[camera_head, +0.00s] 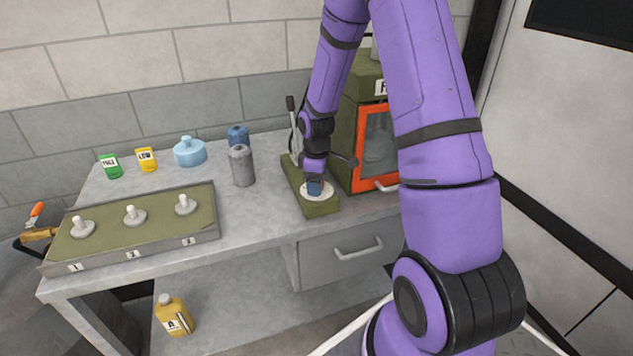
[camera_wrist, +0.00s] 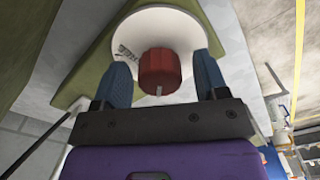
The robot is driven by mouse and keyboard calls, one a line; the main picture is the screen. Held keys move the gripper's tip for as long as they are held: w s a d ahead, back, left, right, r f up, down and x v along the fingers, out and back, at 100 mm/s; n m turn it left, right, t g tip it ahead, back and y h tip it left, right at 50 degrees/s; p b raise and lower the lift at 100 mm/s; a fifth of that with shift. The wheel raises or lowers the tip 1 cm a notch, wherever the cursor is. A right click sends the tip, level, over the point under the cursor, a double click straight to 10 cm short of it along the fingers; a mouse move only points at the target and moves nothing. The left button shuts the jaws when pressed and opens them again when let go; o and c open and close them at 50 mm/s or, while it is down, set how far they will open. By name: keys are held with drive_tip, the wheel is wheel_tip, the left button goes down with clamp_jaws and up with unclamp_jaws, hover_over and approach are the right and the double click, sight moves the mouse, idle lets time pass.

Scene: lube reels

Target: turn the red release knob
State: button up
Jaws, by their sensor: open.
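The red release knob (camera_wrist: 159,70) shows in the wrist view, on a white round plate (camera_wrist: 190,27) with some dark markings. The plate (camera_head: 327,191) sits at the front end of a green base (camera_head: 322,209) on the bench, seen in the head view. My gripper (camera_wrist: 163,78) is open, one blue finger on each side of the knob, with a visible gap on both sides. In the head view my gripper (camera_head: 315,188) is right over the plate and hides the knob.
A lever (camera_head: 291,115) rises at the back of the base. A green cabinet with an orange-framed door (camera_head: 376,150) stands close on the right. Grey (camera_head: 242,166) and blue (camera_head: 238,136) cylinders and a panel with white pegs (camera_head: 110,230) are left. Bench between is clear.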

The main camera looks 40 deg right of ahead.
drive_tip(key=c, duration=0.9)
drive_tip(key=shift+c, duration=0.2)
drive_tip(key=shift+m, duration=0.3)
drive_tip(key=m, duration=0.3)
drive_tip(key=shift+m, duration=0.4)
drive_tip(key=m, duration=0.9)
drive_tip(key=shift+d+m, duration=0.1)
drive_tip(key=shift+m, duration=2.2)
